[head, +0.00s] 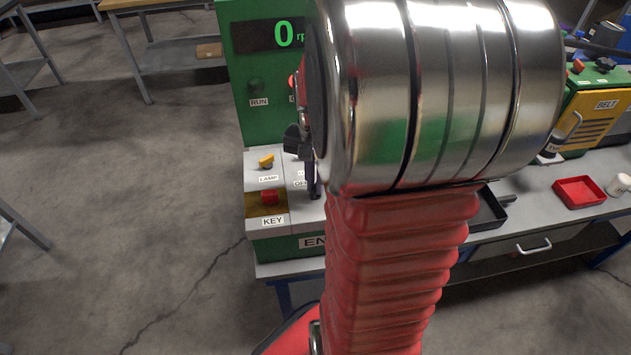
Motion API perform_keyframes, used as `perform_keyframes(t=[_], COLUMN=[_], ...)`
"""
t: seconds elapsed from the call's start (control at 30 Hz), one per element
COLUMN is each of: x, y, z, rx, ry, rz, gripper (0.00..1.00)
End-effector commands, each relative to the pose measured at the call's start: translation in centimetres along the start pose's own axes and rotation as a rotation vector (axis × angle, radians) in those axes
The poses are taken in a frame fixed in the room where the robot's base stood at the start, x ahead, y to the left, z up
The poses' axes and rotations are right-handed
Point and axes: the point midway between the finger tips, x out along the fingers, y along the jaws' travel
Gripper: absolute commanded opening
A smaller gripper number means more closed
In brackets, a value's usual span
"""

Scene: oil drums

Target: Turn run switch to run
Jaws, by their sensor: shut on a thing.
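A green and light grey control panel (258,130) stands in the middle of the head view, partly behind my arm. My gripper (308,168) is at its sloped grey face, to the right of the yellow lamp switch, and is mostly hidden by my silver wrist. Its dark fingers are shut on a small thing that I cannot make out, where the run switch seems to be. The switch's position is hidden. The RUN lamp (257,85) on the upright face looks dark green and unlit. The display (268,35) reads a green 0.
The yellow lamp switch (266,161) and the red key switch (269,197) are close to the left of my gripper.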

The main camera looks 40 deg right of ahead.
Motion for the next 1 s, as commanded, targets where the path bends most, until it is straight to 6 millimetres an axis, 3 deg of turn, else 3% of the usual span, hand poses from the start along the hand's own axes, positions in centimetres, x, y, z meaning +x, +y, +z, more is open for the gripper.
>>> perform_keyframes(t=[0.3, 0.33, 0.6, 1.0], x=[-0.05, -0.05, -0.02, -0.88], y=[-0.13, -0.13, -0.06, -0.05], z=[0.08, 0.09, 0.04, -0.03], rx=[0.004, 0.003, 0.002, 0.001], ry=[-0.002, -0.002, -0.001, 0.001], rz=[-0.003, -0.003, -0.001, -0.001], gripper=[0.00, 0.11, 0.28, 0.28])
